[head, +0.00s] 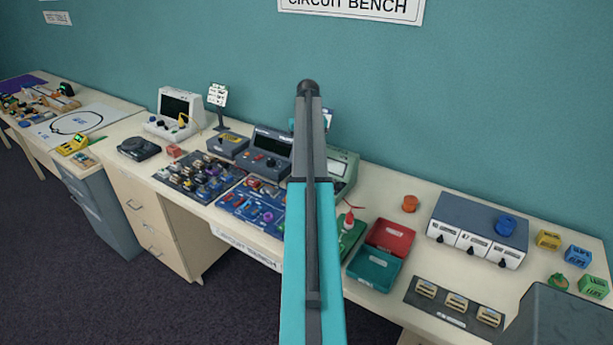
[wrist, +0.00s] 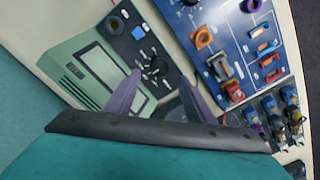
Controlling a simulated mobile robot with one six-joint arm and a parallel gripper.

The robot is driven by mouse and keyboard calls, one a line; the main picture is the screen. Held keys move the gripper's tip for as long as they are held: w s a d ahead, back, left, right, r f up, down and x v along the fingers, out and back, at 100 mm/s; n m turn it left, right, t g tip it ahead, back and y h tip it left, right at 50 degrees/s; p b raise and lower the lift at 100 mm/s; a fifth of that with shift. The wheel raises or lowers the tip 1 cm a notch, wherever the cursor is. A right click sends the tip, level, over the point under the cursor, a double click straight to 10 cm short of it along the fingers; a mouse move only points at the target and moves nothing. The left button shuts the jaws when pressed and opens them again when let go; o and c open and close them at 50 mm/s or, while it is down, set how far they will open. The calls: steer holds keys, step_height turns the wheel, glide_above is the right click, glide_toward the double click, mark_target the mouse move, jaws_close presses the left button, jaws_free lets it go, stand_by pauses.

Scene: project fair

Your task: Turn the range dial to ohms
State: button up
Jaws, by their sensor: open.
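A pale green meter (wrist: 90,60) lies tilted across the wrist view, with a grey display window (wrist: 98,62). Its black dial (wrist: 155,67) has small marks around it, too small to read, so I cannot tell its setting. My gripper (wrist: 161,80) is open and empty, its two purple-grey fingers on either side of the dial's near side. I cannot tell whether they touch it. In the head view the meter (head: 345,167) shows only in part behind my arm, which hides my gripper.
A blue board with parts (wrist: 235,45) lies close beside the meter; in the head view it (head: 255,207) is left of my arm. A dark grey instrument (head: 265,150) stands left of the meter. Red (head: 388,237) and green (head: 372,266) trays sit at its front right.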

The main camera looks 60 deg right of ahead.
steer(key=shift+f+b, duration=1.5)
steer(key=shift+f, duration=1.9)
steer(key=shift+c, duration=0.4)
